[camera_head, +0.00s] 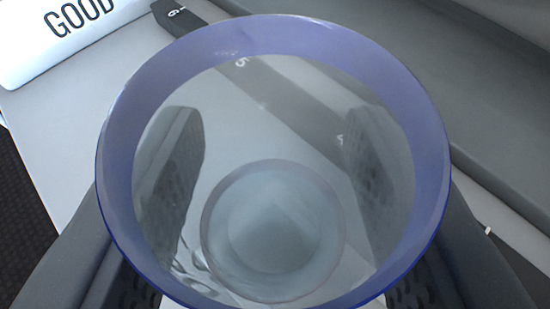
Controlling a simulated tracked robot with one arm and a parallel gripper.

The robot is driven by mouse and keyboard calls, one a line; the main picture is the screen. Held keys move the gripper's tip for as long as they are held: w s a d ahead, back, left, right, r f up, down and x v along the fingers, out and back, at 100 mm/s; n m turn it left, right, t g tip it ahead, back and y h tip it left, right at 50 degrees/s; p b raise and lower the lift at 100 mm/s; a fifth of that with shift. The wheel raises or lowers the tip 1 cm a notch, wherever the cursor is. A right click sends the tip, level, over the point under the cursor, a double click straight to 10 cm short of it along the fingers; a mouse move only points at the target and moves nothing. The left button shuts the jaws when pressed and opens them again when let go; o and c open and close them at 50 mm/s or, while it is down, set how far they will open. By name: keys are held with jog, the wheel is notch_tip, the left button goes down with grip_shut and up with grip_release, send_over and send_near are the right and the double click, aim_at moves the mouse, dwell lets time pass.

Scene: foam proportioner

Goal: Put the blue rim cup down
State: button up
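The blue rim cup (120,165) is a clear cup with a wide blue band at its rim, and it fills the middle of the view. I look down into it and see its round bottom (273,232). My gripper (270,180) has one dark padded finger on each side of the cup, seen through its clear wall. The fingers are shut on the cup. Whether the cup's bottom touches the surface below cannot be told.
A light grey surface (60,125) lies below. A dark strip with white numbers (178,18) lies on it, passing behind the cup. A white object lettered "GOOD" (60,45) is at the upper left. A raised grey ledge (480,110) runs along the right.

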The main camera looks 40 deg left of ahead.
jog(key=shift+f, duration=0.35)
jog(key=o, duration=1)
jog(key=shift+c, duration=0.2)
jog(key=shift+r, duration=0.15)
jog(key=shift+r, duration=0.35)
jog(key=shift+s+d+r, duration=0.1)
jog(key=shift+s+r, duration=0.05)
jog(key=shift+r, duration=0.2)
jog(key=v, duration=1.1)
jog(key=shift+s+d, duration=0.2)
jog(key=shift+d, duration=0.05)
